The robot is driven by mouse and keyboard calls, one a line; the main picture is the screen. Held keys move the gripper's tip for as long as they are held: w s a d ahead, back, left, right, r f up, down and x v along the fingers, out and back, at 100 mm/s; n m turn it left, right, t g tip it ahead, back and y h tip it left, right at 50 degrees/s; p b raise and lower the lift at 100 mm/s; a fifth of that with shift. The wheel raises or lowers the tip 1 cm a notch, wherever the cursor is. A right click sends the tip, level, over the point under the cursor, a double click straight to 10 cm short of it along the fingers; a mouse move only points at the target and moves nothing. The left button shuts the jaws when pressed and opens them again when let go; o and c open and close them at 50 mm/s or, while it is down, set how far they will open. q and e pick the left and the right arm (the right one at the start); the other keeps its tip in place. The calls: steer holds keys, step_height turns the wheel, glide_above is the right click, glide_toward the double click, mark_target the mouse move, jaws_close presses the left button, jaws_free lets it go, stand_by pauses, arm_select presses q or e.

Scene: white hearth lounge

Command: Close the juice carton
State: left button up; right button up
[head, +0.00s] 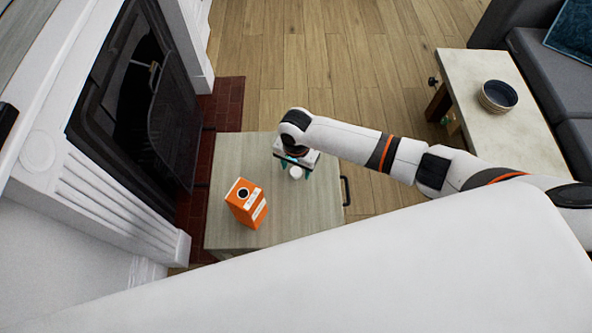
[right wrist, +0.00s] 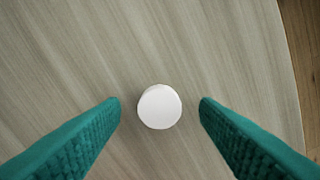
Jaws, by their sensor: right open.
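The orange juice carton (head: 247,203) stands upright on a small wooden-topped table (head: 225,160). A dark round opening shows on its top. A white round cap (head: 296,172) lies on the same table, to the right of the carton and farther back. It also shows in the right wrist view (right wrist: 159,106). My right gripper (head: 293,168) is above the cap, pointing down. Its teal fingers are open in the right wrist view (right wrist: 160,108), one on each side of the cap and apart from it. My left gripper is not in view.
A dark fireplace screen (head: 172,115) and white mantel (head: 120,205) stand left of the table. A dark handle (head: 346,190) sticks out at the table's right side. A pale coffee table (head: 500,125) with a dark bowl (head: 498,96) is at the right, beside a grey sofa (head: 550,75).

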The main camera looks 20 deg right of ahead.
mark_target(296, 171)
steer(key=shift+f, duration=0.45)
steer(key=c, duration=1.1)
steer(key=shift+o, duration=0.2)
steer(key=shift+r, duration=0.15)
step_height(296, 171, up, 10)
